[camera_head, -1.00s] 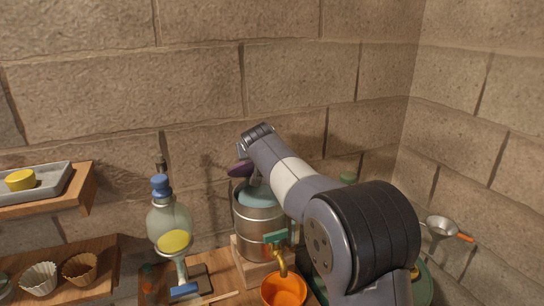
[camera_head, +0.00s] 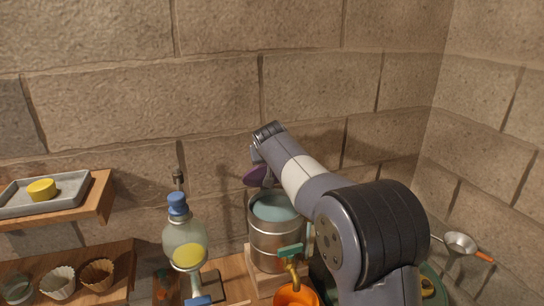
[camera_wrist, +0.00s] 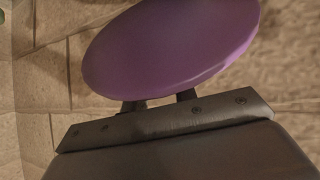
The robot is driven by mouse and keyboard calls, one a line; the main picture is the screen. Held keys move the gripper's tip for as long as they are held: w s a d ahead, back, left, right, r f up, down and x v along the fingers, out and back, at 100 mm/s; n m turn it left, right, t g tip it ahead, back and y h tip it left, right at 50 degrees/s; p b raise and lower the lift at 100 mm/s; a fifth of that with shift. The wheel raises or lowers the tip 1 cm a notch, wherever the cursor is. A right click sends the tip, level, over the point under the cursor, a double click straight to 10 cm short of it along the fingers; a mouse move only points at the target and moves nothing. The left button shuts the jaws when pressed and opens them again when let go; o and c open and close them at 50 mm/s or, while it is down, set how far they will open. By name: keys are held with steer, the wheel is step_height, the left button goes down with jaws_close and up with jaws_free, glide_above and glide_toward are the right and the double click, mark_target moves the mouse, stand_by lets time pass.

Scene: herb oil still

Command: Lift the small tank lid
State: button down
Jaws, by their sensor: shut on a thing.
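The small tank lid is a purple disc (camera_head: 257,176), held tilted above and slightly left of the small metal tank (camera_head: 272,242). The tank is a steel cylinder, its top uncovered and blue-green inside. The lid also fills much of the wrist view (camera_wrist: 170,45), apart from the wall behind. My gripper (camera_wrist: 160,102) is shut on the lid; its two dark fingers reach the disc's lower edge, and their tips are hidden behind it. In the head view my arm comes from the right and hides most of the gripper.
A glass flask with a blue stopper (camera_head: 184,240) stands left of the tank. An orange bowl (camera_head: 297,295) sits below the tank's brass tap (camera_head: 292,268). Shelves (camera_head: 105,200) are at left; a strainer (camera_head: 459,243) hangs at right. The stone wall is close behind.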

steer(key=c, duration=1.2)
jaws_free()
steer(key=b+v, duration=0.3)
steer(key=v, duration=0.7)
steer(key=shift+s+r, duration=0.2)
steer(key=shift+s, duration=0.1)
steer(key=p+x, duration=0.3)
steer(key=x, duration=0.7)
steer(key=shift+w, duration=0.2)
steer(key=shift+w+f, duration=0.2)
steer(key=shift+f, duration=0.15)
steer(key=shift+s+r, duration=0.1)
steer(key=shift+s, duration=0.05)
